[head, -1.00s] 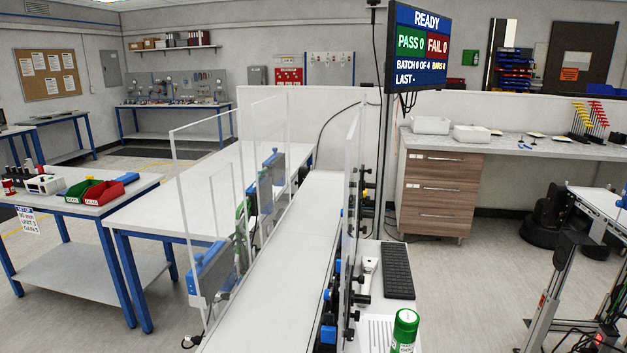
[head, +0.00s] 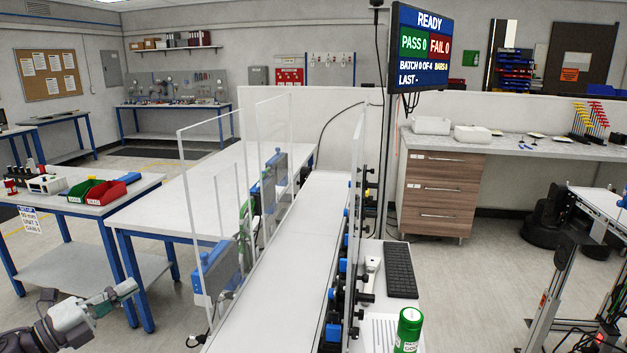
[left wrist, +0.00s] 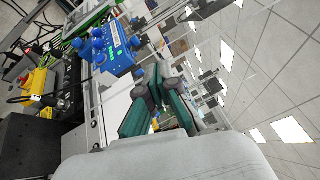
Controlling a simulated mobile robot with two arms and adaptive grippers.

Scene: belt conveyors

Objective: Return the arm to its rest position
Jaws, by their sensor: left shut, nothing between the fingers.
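My left gripper (head: 127,289) is at the lower left of the head view, in front of the left workbench and above the floor. It is shut and empty. Its dark fingers with green sides (left wrist: 160,82) meet in the left wrist view. My left arm comes in from the bottom left corner. My right gripper is not in either view.
The white belt conveyor (head: 285,265) runs ahead between clear upright panels (head: 215,200). Blue-legged tables (head: 75,203) stand at left with a green bin (head: 84,187) and a red bin (head: 108,193). A green canister (head: 408,330) stands right of the belt.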

